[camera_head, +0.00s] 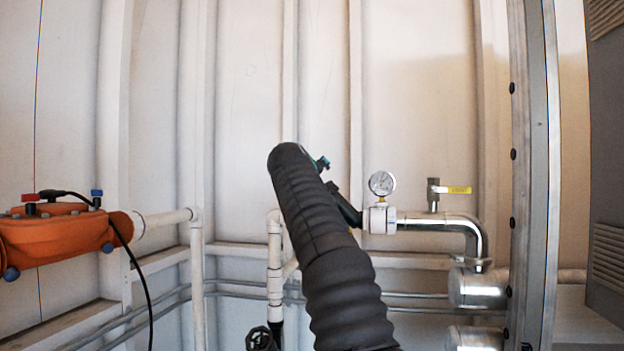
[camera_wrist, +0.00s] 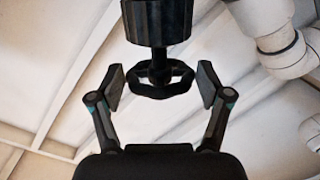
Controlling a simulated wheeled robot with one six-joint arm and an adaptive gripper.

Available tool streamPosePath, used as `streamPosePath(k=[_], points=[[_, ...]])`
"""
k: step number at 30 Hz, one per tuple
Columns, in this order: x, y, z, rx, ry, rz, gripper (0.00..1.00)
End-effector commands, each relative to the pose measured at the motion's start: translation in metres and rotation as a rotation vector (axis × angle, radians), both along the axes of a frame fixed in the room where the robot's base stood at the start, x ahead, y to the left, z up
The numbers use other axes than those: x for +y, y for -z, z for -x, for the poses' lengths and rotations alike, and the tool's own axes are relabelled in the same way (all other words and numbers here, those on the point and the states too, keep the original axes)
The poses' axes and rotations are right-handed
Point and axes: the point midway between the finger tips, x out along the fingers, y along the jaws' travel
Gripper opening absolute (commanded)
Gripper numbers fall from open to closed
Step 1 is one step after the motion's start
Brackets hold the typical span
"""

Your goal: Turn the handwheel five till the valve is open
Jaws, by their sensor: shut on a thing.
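A black handwheel (camera_wrist: 178,86) sits under a black cylindrical valve body (camera_wrist: 158,22) in the wrist view. My gripper (camera_wrist: 161,84) has one finger on each side of the wheel's rim and is shut on it. Small gaps seem to show beside the rim, so the exact contact points are hard to see. In the head view my dark ribbed arm covers the middle, and my fingers and the gripped wheel cannot be made out. No number or open mark on the wheel is readable.
Another dark handwheel (camera_head: 260,339) shows low beside the white pipe (camera_head: 274,262). A pressure gauge (camera_head: 382,183) and a yellow-handled valve (camera_head: 452,190) stand right of my arm. An orange device (camera_head: 55,238) is at left. A metal post (camera_head: 533,180) stands at right.

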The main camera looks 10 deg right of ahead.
Motion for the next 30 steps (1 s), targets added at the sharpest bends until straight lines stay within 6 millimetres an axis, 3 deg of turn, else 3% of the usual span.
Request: streamPosePath(k=[20, 21, 23, 30], points=[[-0.001, 0.0005, -0.0004, 0.032, -0.031, -0.013, 0.42], [-0.001, 0.0005, -0.0004, 0.032, -0.031, -0.013, 0.82], [-0.001, 0.0005, -0.0004, 0.032, -0.031, -0.013, 0.97], [-0.0009, 0.0001, -0.0002, 0.032, -0.031, -0.013, 1.0]])
